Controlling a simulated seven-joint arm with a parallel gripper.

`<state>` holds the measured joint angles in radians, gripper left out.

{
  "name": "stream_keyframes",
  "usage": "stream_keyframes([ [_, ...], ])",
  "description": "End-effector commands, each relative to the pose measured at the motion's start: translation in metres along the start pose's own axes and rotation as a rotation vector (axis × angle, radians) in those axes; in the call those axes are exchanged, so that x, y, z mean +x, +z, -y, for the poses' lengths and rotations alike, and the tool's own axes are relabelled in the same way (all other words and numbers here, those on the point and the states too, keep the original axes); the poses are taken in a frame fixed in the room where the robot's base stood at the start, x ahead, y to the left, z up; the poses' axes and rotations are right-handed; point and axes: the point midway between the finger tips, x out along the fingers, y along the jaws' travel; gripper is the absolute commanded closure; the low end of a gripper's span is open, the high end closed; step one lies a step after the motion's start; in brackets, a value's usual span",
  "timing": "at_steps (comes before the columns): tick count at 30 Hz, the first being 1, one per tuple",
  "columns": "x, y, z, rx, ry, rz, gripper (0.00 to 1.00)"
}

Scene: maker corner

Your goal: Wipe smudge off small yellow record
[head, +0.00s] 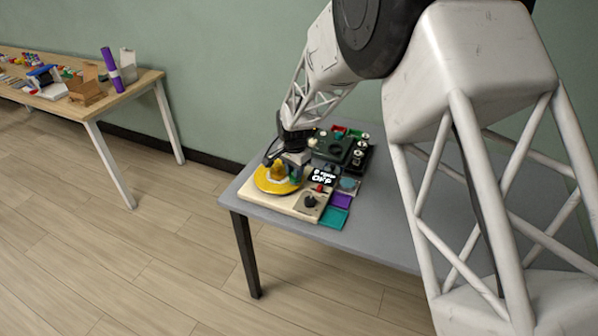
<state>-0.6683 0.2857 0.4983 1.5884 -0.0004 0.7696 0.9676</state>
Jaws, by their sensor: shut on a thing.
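The small yellow record (263,182) lies flat on the left part of a cream player base (294,207), near the left end of a grey table. My gripper (288,168) reaches down over the record's far right side. It is shut on a small yellow-orange thing (279,171), which is at or just above the record's surface; I cannot tell whether they touch. A blue-green patch shows beside the fingers and is too small to identify. No smudge can be made out; the gripper and the held thing hide part of the record.
A dark knob (310,202) sits on the base's right part. A dark green tray (332,148) stands farther back. The grey table's (375,235) front right is clear.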

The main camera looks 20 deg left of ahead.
Motion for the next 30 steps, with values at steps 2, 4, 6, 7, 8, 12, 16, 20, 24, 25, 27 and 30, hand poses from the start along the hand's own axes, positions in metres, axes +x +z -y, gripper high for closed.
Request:
stream_keyframes([
  [2,0.002,0.003,0.005,-0.001,0.002,0.001,0.95],
  [4,0.001,0.004,0.009,0.0,0.001,0.001,0.95],
  [6,0.001,0.004,0.012,0.0,0.001,0.001,0.95],
  [7,0.001,0.005,0.013,0.0,0.001,0.001,0.95],
  [8,0.001,0.005,0.014,0.0,0.001,0.001,0.95],
  [12,0.0,0.005,0.016,0.001,0.001,0.001,0.95],
  [16,0.0,0.005,0.017,0.001,0.0,0.0,0.95],
  [20,-0.001,0.005,0.017,0.0,0.0,0.0,0.95],
  [24,-0.003,0.005,0.017,0.0,-0.001,0.0,0.95],
  [25,-0.003,0.005,0.017,0.0,-0.001,0.0,0.95],
  [27,-0.003,0.005,0.017,0.0,-0.001,0.0,0.95],
  [30,-0.003,0.005,0.017,0.0,-0.001,-0.001,0.95],
])
